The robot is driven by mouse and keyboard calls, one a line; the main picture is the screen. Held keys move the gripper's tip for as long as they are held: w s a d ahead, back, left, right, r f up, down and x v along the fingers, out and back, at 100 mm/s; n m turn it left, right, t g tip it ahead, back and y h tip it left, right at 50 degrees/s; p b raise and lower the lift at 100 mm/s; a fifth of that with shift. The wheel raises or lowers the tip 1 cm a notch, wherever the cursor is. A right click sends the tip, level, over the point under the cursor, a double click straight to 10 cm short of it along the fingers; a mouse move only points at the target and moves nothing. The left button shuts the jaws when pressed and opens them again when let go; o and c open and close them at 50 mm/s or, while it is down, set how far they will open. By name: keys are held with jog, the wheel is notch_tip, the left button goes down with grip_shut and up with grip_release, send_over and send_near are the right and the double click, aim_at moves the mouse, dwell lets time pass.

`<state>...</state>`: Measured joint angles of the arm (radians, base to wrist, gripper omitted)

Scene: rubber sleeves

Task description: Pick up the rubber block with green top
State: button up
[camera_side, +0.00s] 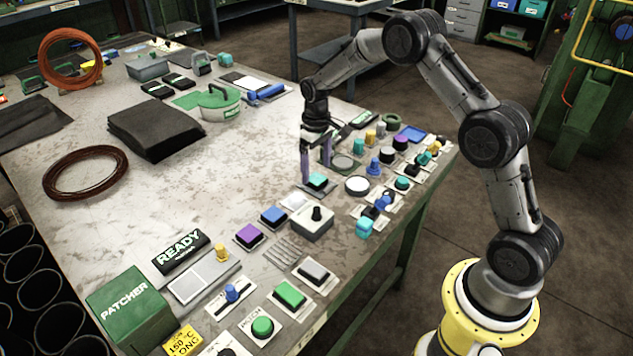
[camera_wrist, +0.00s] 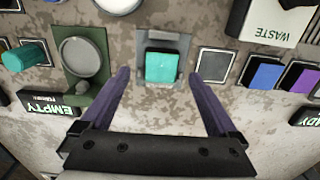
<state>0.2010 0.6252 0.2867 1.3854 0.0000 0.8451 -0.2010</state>
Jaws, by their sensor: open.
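A small block with a teal-green top (camera_side: 317,180) sits on a grey base plate on the bench, below my gripper (camera_side: 316,170). In the wrist view the block (camera_wrist: 161,67) lies between the tips of my two purple fingers (camera_wrist: 160,76), with a gap on each side. My gripper is open and holds nothing. The side view does not show clearly how high the fingertips are above the bench. Another block with a bright green top (camera_side: 290,292) sits on a pale plate near the bench's front edge.
A round grey part on a green plate (camera_wrist: 82,58) lies left of the fingers in the wrist view. The bench middle (camera_side: 225,165) is clear.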

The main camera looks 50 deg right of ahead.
aim_at(316, 179)
jog(key=shift+s+f, duration=0.1)
jog(key=shift+f, duration=1.45)
jog(key=shift+c, duration=0.2)
jog(key=c, duration=1.4)
